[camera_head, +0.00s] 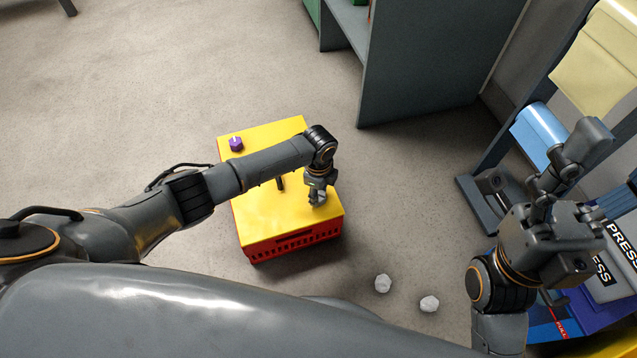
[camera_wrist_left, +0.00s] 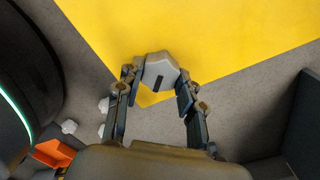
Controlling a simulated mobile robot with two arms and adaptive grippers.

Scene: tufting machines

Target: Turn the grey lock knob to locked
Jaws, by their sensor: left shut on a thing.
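The grey lock knob (camera_wrist_left: 158,68) shows in the left wrist view as a grey hexagonal block with a dark line on its top. It sits on the yellow top (camera_head: 268,215) of a red-sided box, near one corner. My left gripper (camera_head: 318,200) is over that corner in the head view, with the knob mostly hidden under it. In the left wrist view my left gripper (camera_wrist_left: 157,84) has its fingers on either side of the knob, shut on it. My right gripper (camera_head: 573,165) is raised at the right, near the machine; its jaw opening is unclear.
A purple knob (camera_head: 236,143) and a small black lever (camera_head: 281,183) are on the same box top. Two whitish lumps (camera_head: 383,283) (camera_head: 429,303) lie on the floor. A grey cabinet (camera_head: 420,60) stands behind, and a blue roll (camera_head: 538,130) is at the right.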

